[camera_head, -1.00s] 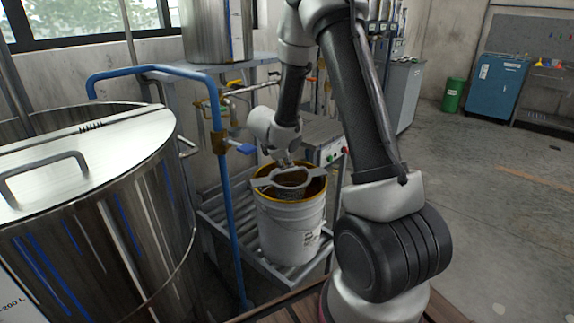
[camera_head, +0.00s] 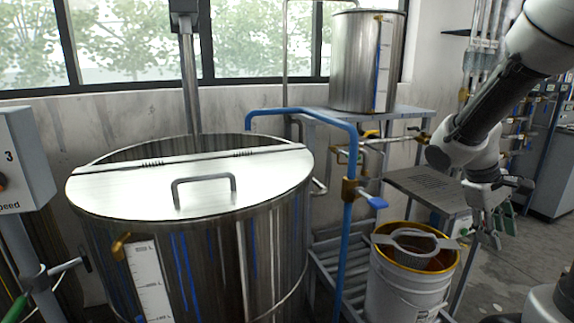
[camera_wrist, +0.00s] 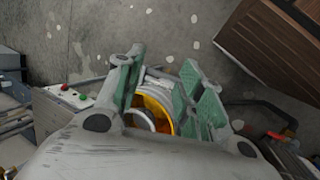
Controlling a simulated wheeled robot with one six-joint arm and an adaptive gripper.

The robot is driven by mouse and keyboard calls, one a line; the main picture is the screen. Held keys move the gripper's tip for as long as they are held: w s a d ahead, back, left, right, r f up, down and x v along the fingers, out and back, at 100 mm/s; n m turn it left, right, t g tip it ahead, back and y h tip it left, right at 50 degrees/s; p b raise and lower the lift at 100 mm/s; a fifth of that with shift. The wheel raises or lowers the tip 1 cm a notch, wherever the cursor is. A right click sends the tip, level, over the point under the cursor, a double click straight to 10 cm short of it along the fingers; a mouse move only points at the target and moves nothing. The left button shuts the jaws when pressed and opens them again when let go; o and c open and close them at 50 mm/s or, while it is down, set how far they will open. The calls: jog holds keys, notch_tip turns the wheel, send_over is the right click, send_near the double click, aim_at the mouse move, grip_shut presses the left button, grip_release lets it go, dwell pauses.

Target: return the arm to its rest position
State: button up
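My gripper (camera_head: 492,215) is at the right of the head view, raised just right of and above the white bucket (camera_head: 392,290). In the wrist view my gripper (camera_wrist: 160,88) shows its two green-padded fingers spread apart with nothing between the tips. A grey strainer (camera_head: 418,241) with flat side arms lies across the yellow rim of the bucket, apart from the fingers. In the wrist view the yellow bucket rim (camera_wrist: 154,106) shows beyond the fingers, partly hidden by them.
A large steel tank (camera_head: 205,265) with a hinged lid fills the left. A blue pipe (camera_head: 349,225) stands between it and the bucket. A roller rack (camera_head: 330,262) is under the bucket. Open floor is at the right.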

jog(key=s+a+r+m+t+y, duration=0.3)
jog(key=s+a+r+t+y, duration=0.2)
jog(key=s+a+r, duration=0.4)
jog(key=shift+s+a+r+m, duration=0.2)
jog(key=shift+s+a+m, duration=0.1)
jog(key=shift+s+a, duration=0.4)
